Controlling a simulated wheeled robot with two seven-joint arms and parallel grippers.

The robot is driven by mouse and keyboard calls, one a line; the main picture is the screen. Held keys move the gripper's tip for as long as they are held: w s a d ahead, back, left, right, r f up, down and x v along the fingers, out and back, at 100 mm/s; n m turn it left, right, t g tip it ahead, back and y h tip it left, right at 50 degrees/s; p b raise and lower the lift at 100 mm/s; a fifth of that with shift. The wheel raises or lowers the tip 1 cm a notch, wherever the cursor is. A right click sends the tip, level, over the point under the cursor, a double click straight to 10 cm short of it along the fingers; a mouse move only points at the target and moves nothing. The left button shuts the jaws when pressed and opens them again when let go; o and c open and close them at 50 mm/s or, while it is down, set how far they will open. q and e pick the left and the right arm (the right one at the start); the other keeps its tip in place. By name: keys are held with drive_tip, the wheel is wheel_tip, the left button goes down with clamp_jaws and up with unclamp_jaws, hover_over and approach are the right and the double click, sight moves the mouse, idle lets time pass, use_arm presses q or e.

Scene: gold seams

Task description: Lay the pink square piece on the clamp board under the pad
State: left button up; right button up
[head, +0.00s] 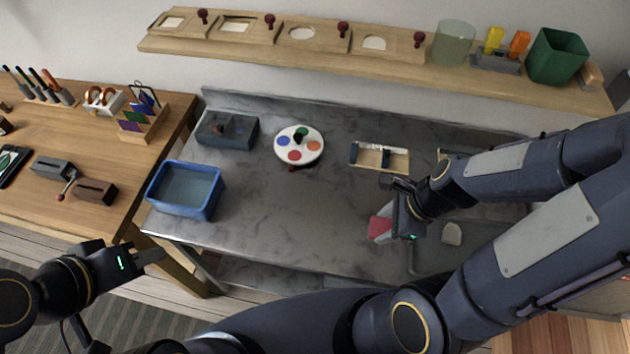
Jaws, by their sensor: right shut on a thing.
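The pink square piece (379,227) is at my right gripper (388,217), which is shut on it above the grey worktop, right of the middle. Part of the piece is hidden by the gripper. The clamp board (399,167) looks to be the small wooden board just behind the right gripper, with dark blocks and a pale strip on it; I cannot make out the pad clearly. My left gripper (150,257) is at the lower left, in front of the worktop, away from the piece; its finger gap is unclear.
A blue bin (187,211), a grey box (238,143) and a round palette (312,150) with coloured spots stand on the worktop (290,217). A pale rounded piece (451,234) lies right of the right gripper. The worktop's middle is clear. A wooden shelf (395,67) runs behind.

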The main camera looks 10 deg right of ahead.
drive_tip(key=w+d+f+b, duration=0.2)
drive_tip(key=w+f+b, duration=0.15)
drive_tip(key=w, duration=0.45)
hover_over(363, 203)
drive_tip(key=s+d, duration=0.1)
drive_tip(key=s, duration=0.1)
drive_tip(key=f, duration=0.5)
drive_tip(key=shift+w+f, duration=0.25)
drive_tip(key=shift+w+d+f, duration=0.1)
drive_tip(key=shift+w+f, duration=0.25)
drive_tip(key=shift+f, duration=0.1)
wheel_tip(363, 203, down, 3)
drive_tip(key=shift+w+f, duration=0.1)
drive_tip(key=shift+f+b, duration=0.1)
drive_tip(key=shift+b, duration=0.25)
drive_tip(key=o, duration=1)
drive_tip(key=shift+o, duration=0.2)
